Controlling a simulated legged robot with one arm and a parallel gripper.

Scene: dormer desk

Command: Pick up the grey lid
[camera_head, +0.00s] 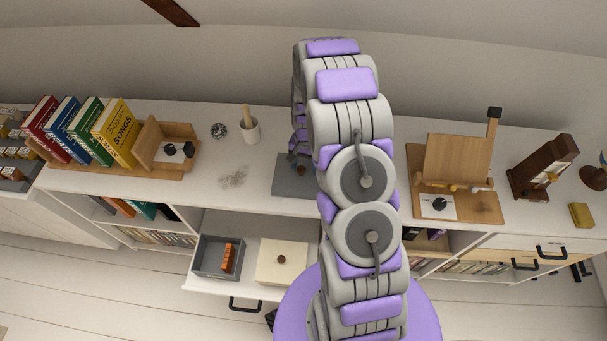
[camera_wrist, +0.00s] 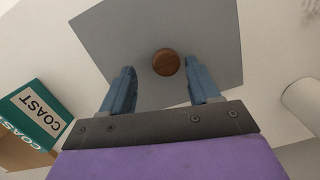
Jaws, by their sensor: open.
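The grey lid is a flat square plate with a round brown wooden knob. In the head view the lid (camera_head: 287,187) lies on the white desk top, its right part hidden behind my arm. In the wrist view the lid (camera_wrist: 215,35) fills the upper middle, with its knob (camera_wrist: 166,62) near the centre. My gripper (camera_wrist: 160,72) is open above the lid. Its two blue fingers are on either side of the knob, with gaps on both sides, and nothing is held. In the head view my gripper is mostly hidden by my arm.
An open drawer below holds a grey box (camera_head: 207,258) with an orange item and a cream box (camera_head: 292,262) with a dark knob. A white cup (camera_head: 250,131) stands left of the lid. Books (camera_head: 115,132) stand further left. A wooden stand (camera_head: 455,165) is on the right.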

